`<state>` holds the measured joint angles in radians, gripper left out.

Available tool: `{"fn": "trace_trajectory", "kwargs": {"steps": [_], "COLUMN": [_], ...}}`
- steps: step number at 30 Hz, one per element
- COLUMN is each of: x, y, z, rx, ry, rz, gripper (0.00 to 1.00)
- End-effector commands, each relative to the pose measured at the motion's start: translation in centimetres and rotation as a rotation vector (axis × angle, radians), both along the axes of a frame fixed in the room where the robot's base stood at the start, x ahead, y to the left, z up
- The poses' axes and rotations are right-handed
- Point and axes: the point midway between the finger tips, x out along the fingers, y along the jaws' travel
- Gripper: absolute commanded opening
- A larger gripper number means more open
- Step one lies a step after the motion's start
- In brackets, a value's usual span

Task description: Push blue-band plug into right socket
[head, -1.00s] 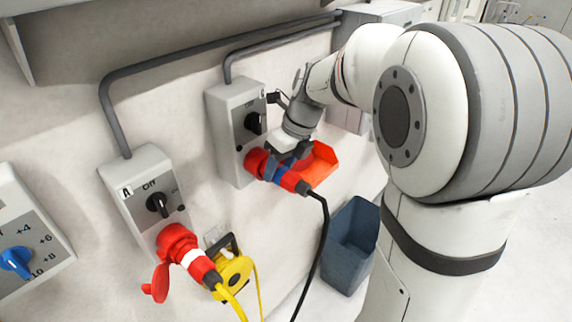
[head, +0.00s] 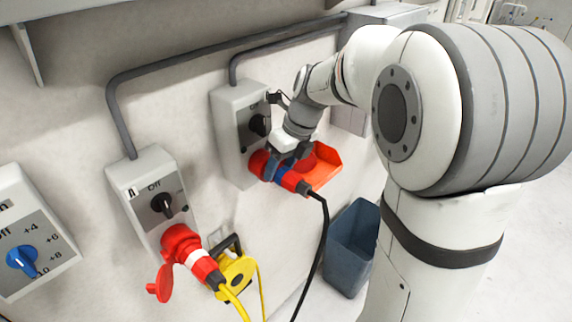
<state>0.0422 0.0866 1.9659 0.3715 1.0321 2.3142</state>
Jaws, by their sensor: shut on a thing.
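The blue-band plug (head: 293,181) is red with a blue ring and a black cable hanging from its rear end. It is lined up at the red right socket (head: 258,162) on the right switch box (head: 229,130). My gripper (head: 285,164) is shut on the plug near its blue band. The gripper hides part of the joint, so I cannot tell how deep the plug sits.
The left switch box (head: 146,197) has a red socket holding a white-band plug (head: 195,259) with a yellow cable. A yellow cable reel (head: 236,272) hangs beside it. A blue-grey bin (head: 349,250) stands below right. A blue-knob panel (head: 35,235) is at far left.

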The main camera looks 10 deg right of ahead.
Motion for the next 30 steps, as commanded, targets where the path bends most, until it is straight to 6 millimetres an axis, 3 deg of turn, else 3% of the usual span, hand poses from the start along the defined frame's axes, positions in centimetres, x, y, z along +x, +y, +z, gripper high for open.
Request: {"fn": "trace_trajectory", "kwargs": {"steps": [7,8,17,30], "x": [-0.01,-0.01,0.02,0.11], "y": [0.0,0.01,-0.04,-0.27], "z": [0.01,0.0,-0.01,0.39], "rx": [0.0,0.0,-0.001,-0.003], "ry": [0.0,0.0,-0.001,-0.006], "rz": [0.0,0.0,0.0,-0.002], "gripper": [0.41,0.52,0.76,0.76]}}
